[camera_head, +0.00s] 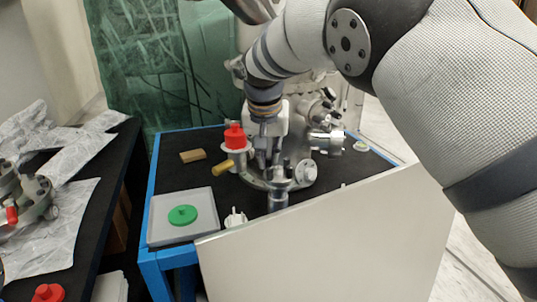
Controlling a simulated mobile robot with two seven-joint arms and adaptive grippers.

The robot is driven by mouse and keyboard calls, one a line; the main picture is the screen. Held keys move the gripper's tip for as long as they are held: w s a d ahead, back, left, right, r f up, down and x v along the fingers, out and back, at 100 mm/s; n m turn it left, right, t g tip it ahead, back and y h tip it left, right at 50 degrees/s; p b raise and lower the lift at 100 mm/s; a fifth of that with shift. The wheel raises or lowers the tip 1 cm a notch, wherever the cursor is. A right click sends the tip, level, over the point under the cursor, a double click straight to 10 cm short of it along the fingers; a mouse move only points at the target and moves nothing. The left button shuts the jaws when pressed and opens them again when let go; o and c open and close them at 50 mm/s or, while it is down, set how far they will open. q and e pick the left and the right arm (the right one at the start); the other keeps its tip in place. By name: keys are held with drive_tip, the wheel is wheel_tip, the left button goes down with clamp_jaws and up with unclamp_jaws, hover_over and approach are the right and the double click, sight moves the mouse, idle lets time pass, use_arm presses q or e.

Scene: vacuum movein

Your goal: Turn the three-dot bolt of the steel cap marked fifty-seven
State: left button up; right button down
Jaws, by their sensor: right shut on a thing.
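My right gripper (268,158) comes down from above into the cluster of metal fittings on the vacuum assembly (255,182). Its fingers are shut on a small part there, seemingly a bolt, which the fingers largely hide. Steel pieces stand close around it: a cylindrical one (278,197) in front, a round one (308,171) to the right, and a shiny flanged one (328,142) further right. The marking fifty-seven and the three dots are too small to read. My left gripper is not in view.
A grey tray (160,232) holds a green disc (183,215). A tan block (193,155) lies behind. A pale panel (330,250) blocks the front right. A black side table (88,215) stands left.

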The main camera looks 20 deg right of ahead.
drive_tip(key=c, duration=1.6)
unclamp_jaws()
drive_tip(key=shift+f, duration=0.1)
drive_tip(key=shift+c, duration=0.2)
drive_tip(key=v, duration=1.2)
drive_tip(key=shift+d, duration=0.15)
drive_tip(key=shift+c, duration=1.4)
drive_tip(key=w+f+n, duration=0.1)
drive_tip(key=f+n, duration=0.1)
drive_tip(key=f, duration=0.1)
drive_tip(key=w+d+f+n+y, duration=0.1)
drive_tip(key=f+n, duration=0.1)
drive_tip(key=f, duration=0.2)
drive_tip(key=w+f+n+y, duration=0.1)
drive_tip(key=w+f+n, duration=0.1)
drive_tip(key=f, duration=0.2)
drive_tip(key=shift+d, duration=0.35)
